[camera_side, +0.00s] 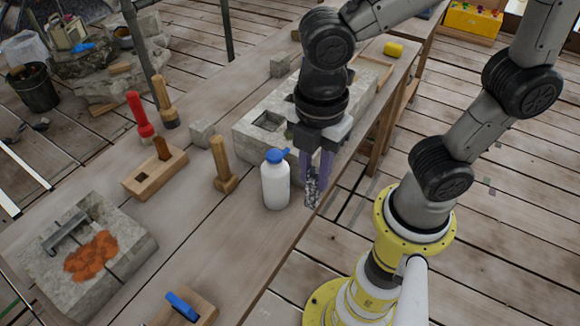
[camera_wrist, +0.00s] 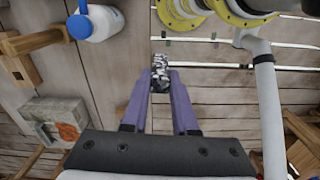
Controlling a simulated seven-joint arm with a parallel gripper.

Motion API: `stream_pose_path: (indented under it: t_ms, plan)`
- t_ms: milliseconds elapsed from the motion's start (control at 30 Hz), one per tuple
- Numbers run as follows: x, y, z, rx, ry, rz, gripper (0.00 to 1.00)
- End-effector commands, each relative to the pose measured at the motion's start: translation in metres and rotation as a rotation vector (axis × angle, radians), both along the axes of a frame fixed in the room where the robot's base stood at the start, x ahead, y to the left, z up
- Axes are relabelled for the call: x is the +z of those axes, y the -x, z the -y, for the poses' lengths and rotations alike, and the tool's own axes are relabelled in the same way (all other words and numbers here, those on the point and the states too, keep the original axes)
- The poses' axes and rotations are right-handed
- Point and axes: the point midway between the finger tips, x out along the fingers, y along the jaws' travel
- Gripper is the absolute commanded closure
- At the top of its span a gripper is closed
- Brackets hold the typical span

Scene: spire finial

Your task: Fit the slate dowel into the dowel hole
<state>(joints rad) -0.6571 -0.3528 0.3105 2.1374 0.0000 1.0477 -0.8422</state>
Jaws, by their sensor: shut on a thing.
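My gripper (camera_side: 316,172) is shut on the slate dowel (camera_side: 311,189), a speckled black-and-white piece whose lower part sticks out below the purple fingers. In the wrist view the dowel (camera_wrist: 160,74) sits between the two fingertips (camera_wrist: 160,88). The gripper is beside the white bottle, at the bench's right edge. A long pale stone block (camera_side: 250,142) lies behind the gripper, with a dark square recess (camera_side: 268,121) in its top. My arm covers part of the block. I cannot tell whether this recess is the dowel hole.
A white bottle with a blue cap (camera_side: 275,182) stands just left of the gripper. A wooden mallet (camera_side: 222,165), a wooden plane (camera_side: 156,172) and small stone cubes (camera_side: 203,133) are on the bench. A stone slab with orange powder (camera_side: 92,256) lies front left. The bench between is partly clear.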

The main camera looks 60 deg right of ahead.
Motion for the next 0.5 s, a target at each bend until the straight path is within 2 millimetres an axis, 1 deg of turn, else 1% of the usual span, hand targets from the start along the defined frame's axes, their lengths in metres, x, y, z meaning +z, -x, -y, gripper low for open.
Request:
stream_pose_path:
  t_ms: [167, 333, 500]
  plan:
    - [0.026, 0.002, 0.002, 0.0, -0.006, 0.006, 1.0]
    - [0.062, 0.002, 0.002, 0.0, -0.005, 0.007, 1.0]
    - [0.063, -0.027, 0.01, -0.143, 0.0, 0.0, 1.0]
